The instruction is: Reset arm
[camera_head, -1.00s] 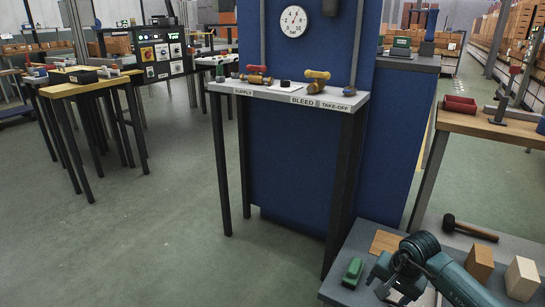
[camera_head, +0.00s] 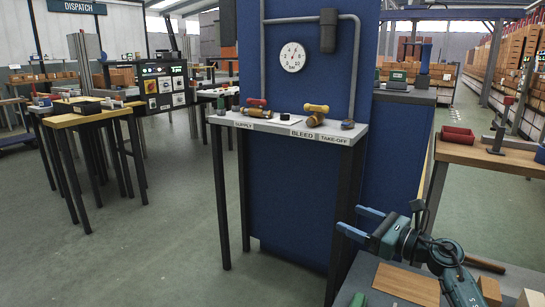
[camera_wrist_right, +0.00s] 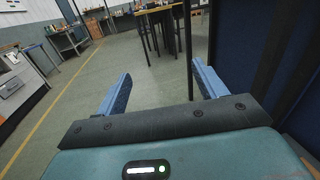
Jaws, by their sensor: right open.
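My right gripper (camera_head: 362,223) is at the lower right of the head view, raised above the grey table. Its two blue fingers point left and stand apart with nothing between them. In the right wrist view the gripper (camera_wrist_right: 160,90) is also open and empty, with open floor and a distant yellow-topped table beyond it. My right arm runs down to the bottom right edge of the head view. My left gripper is not in view.
The grey table (camera_head: 365,272) below my right arm holds a flat wooden board (camera_head: 406,284), a green object (camera_head: 358,300) and wooden blocks (camera_head: 489,290). A blue panel (camera_head: 290,190) with a gauge (camera_head: 293,57) and valve shelf (camera_head: 335,131) stands ahead.

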